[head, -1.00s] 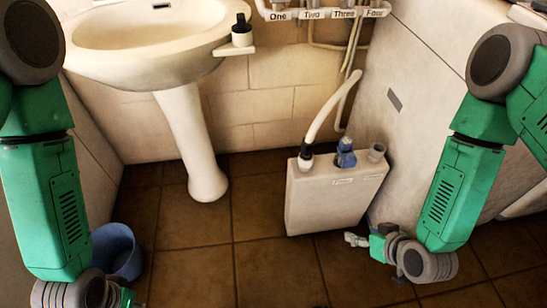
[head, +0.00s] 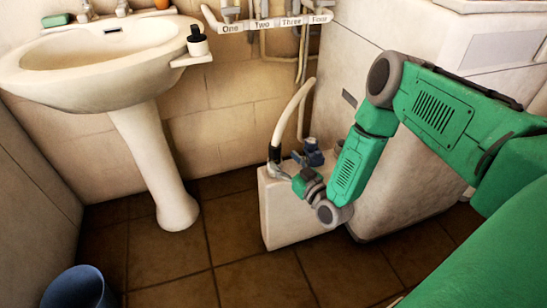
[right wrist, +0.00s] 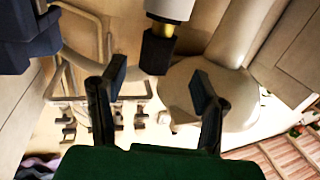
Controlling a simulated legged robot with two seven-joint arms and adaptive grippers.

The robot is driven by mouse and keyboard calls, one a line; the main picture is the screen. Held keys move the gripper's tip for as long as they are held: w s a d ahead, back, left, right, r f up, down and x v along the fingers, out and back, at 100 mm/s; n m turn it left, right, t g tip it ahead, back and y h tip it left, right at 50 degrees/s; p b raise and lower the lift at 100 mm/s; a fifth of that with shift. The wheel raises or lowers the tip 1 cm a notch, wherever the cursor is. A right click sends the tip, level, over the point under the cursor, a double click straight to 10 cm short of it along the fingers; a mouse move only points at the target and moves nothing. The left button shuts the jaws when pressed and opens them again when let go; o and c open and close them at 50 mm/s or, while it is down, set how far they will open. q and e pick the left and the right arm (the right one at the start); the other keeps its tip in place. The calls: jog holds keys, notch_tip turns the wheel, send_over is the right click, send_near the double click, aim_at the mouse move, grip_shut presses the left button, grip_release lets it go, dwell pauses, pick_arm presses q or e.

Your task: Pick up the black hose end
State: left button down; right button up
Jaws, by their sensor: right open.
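The black hose end (head: 274,154) is at the lower end of a pale hose, above the top left of a white box (head: 290,225). My right gripper (head: 281,170) is beside and just below it, over the box. In the right wrist view, the black hose end (right wrist: 156,52) hangs from the top, with a brass-coloured band above it. It lies ahead of and roughly between the two fingers of my right gripper (right wrist: 158,82), which are spread apart and empty. The head view does not show clearly whether they touch. My left gripper is not in view.
A dark blue fitting (head: 312,153) stands on the box close by; it seems to show in the right wrist view (right wrist: 30,35). Labelled pipes (head: 262,25) run along the wall. A washbasin (head: 100,65) and blue bucket (head: 78,288) are left. Floor between is clear.

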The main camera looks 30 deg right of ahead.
aim_at(278, 152)
jog(key=shift+w+a+r, duration=0.1)
jog(key=shift+w+a, duration=0.05)
jog(key=shift+w, duration=0.45)
jog(key=w, duration=0.1)
jog(key=w+b, duration=0.1)
jog(key=w, duration=0.1)
jog(key=w+b, duration=0.1)
jog(key=shift+w+d, duration=0.4)
jog(key=shift+a, duration=0.15)
jog(key=c, duration=0.3)
grip_shut()
